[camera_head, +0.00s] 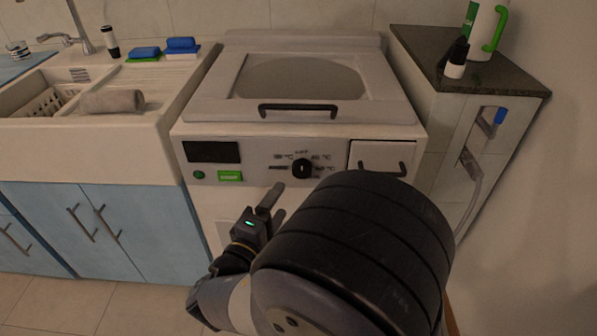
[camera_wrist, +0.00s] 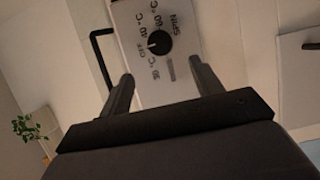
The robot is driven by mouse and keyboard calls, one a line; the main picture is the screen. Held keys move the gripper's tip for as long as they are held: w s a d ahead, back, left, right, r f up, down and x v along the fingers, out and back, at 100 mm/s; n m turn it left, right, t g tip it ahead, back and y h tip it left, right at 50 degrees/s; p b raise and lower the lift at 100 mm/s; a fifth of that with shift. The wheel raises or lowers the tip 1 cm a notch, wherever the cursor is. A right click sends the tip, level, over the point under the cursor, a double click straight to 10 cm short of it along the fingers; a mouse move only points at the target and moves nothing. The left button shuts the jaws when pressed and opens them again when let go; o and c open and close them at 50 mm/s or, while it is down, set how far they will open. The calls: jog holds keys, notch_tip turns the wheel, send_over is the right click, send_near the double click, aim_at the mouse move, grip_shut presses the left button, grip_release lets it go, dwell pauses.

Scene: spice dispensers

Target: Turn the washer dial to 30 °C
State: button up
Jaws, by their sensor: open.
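The washer (camera_head: 215,118) stands in the middle of the head view. Its black round dial (camera_head: 302,168) is on the white front panel, right of centre, with temperature labels around it. In the wrist view the dial (camera_wrist: 159,43) shows turned sideways, and its small light mark seems to point toward the OFF label. The 30 °C label (camera_wrist: 154,68) appears below the dial there. My gripper (camera_head: 272,198) is open and empty, below and left of the dial in the head view. In the wrist view its fingers (camera_wrist: 162,82) spread either side of the panel, apart from the dial.
A dark bar handle (camera_head: 298,107) runs along the washer's top front edge. A drawer with a handle (camera_head: 381,160) is right of the dial. A green button (camera_head: 230,176) and dark display (camera_head: 211,152) are left. A dark-topped cabinet (camera_head: 480,80) stands at right.

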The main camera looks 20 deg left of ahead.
aim_at(300, 173)
jog(key=w, duration=0.3)
jog(key=w+d, duration=0.1)
jog(key=w, duration=0.5)
jog(key=shift+w+d, duration=0.35)
jog(key=shift+c, duration=0.3)
jog(key=shift+b, duration=0.3)
jog(key=c, duration=0.9)
